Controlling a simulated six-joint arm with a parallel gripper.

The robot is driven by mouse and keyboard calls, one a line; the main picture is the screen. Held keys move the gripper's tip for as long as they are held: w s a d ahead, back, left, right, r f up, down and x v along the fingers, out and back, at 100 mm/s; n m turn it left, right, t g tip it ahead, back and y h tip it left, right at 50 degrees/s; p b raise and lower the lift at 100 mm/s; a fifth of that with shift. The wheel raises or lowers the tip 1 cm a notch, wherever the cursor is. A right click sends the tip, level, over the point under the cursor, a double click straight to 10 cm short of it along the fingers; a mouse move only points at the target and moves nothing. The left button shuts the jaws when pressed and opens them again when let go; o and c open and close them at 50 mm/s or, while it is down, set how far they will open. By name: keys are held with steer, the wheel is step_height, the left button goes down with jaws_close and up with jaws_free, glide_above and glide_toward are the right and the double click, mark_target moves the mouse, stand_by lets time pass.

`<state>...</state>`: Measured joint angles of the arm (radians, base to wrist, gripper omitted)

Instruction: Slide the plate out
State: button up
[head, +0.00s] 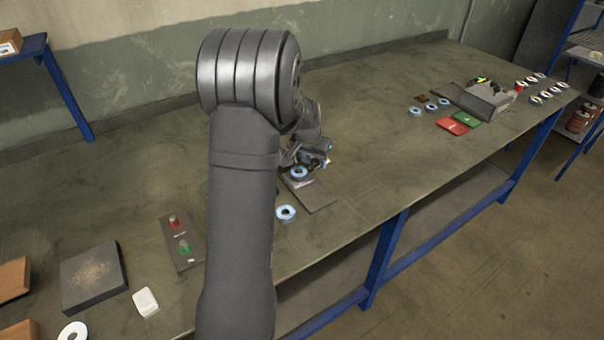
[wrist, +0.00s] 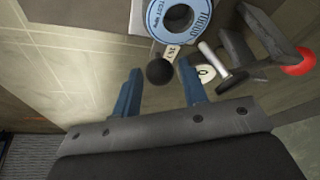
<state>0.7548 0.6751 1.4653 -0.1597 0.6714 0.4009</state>
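My gripper (wrist: 159,68) is open, its two blue fingers apart. In the wrist view a round black knob (wrist: 160,72) appears between and just beyond the fingertips; I see no contact. Beyond the knob is a small marked tag (wrist: 171,52), then a blue flap disc (wrist: 154,20) with a pale plate edge (wrist: 136,18) beside it. Which part is the sliding plate is not fully clear. In the head view the dark fixture base (head: 318,197) carries a blue disc (head: 299,173); my arm hides part of it, and the knob cannot be made out there.
A lever clamp with a red tip (wrist: 299,62) stands close right of the fingers. A loose blue disc (head: 286,212) lies near the fixture. A button box (head: 183,250) is left of my arm. Red (head: 452,126) and green plates lie farther right. The bench between is clear.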

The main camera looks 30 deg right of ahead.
steer(key=c, duration=0.4)
steer(key=shift+s, duration=4.2)
steer(key=o, duration=0.8)
steer(key=shift+c, duration=0.2)
step_height(320, 180, up, 8)
